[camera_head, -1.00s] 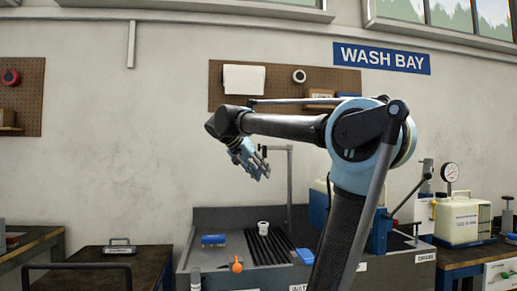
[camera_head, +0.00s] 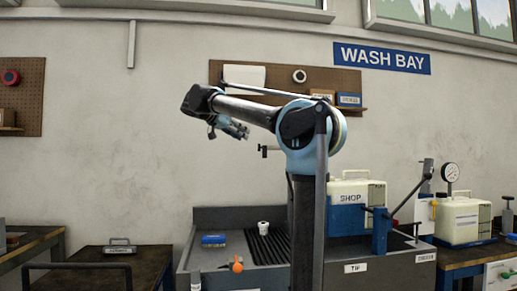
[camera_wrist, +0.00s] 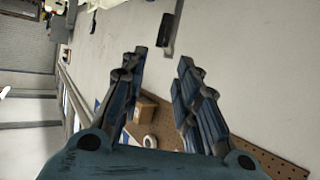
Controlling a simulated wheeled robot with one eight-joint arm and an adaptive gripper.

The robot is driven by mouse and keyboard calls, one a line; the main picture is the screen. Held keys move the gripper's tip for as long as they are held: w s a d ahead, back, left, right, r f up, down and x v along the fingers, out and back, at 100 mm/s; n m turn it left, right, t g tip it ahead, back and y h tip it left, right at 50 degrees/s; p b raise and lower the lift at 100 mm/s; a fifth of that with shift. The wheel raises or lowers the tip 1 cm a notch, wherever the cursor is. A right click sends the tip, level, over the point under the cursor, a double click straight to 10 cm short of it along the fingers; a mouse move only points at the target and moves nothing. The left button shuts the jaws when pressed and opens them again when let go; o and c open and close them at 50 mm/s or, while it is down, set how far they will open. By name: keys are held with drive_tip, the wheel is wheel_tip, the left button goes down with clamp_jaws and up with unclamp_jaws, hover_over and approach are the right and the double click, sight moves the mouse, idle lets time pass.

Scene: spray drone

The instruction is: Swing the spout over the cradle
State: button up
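The spout (camera_head: 268,150) is a thin grey arm with a dark end, standing above the wash bench; my arm hides most of its post. A dark piece that looks like its end (camera_wrist: 168,35) shows beyond my fingertips in the wrist view. A blue frame (camera_head: 344,222), which looks like the cradle, stands at the bench's right with a cream jug marked SHOP (camera_head: 353,196). My gripper (camera_head: 247,133) is just left of the spout, slightly higher in the picture. The wrist view shows its fingers (camera_wrist: 162,58) apart, with nothing held.
The grey bench (camera_head: 235,283) holds a blue block (camera_head: 213,240), a white roll-like thing (camera_head: 263,227), an orange item (camera_head: 237,264) and a ribbed black area. A blue lever post (camera_head: 380,230) stands right of the jug. The space left of my gripper is clear wall.

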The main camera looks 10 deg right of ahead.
drive_tip(key=x, duration=1.2)
drive_tip(key=shift+d, duration=0.15)
drive_tip(key=shift+c, duration=0.3)
clamp_jaws()
